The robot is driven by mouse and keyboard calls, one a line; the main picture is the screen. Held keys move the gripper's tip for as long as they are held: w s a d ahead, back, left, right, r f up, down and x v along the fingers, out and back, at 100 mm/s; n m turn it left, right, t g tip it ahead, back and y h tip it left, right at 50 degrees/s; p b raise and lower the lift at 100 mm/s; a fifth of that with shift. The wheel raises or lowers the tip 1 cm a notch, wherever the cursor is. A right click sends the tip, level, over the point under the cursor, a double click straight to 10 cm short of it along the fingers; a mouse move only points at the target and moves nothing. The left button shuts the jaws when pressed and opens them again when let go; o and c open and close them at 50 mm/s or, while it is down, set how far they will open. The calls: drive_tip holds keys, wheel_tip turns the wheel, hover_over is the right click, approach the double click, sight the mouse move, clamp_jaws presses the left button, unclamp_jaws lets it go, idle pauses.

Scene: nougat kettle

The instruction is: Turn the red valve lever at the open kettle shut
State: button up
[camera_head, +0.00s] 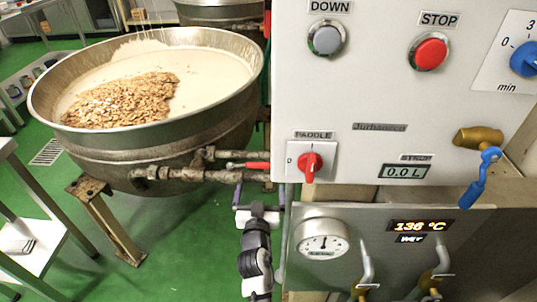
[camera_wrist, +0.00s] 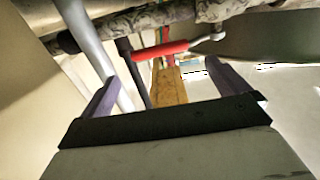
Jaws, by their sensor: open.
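The open kettle (camera_head: 200,143) is a large steel bowl at the left, holding pale mass and a heap of flaked nuts. A pipe (camera_head: 180,174) runs from its side towards the control cabinet. The red valve lever (camera_head: 257,166) lies roughly along this pipe, close to the cabinet's left edge. In the wrist view the red lever (camera_wrist: 160,50) runs across, beyond the fingertips, with its metal end at the right. My gripper (camera_head: 259,190) is open and empty just below the lever, fingers pointing up. In the wrist view my gripper (camera_wrist: 163,72) shows a clear gap to the lever.
The control cabinet (camera_head: 385,95) stands close at the right, with buttons and a red paddle knob (camera_head: 310,163). A brass valve with a blue lever (camera_head: 479,178) is on its right side. A lower panel carries a gauge (camera_head: 321,240).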

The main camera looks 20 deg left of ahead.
sight(252, 165)
drive_tip(key=p+x, duration=0.4)
drive_tip(key=x, duration=0.9)
drive_tip(key=shift+w, duration=0.3)
drive_tip(key=shift+f, duration=0.1)
drive_tip(key=c, duration=1.1)
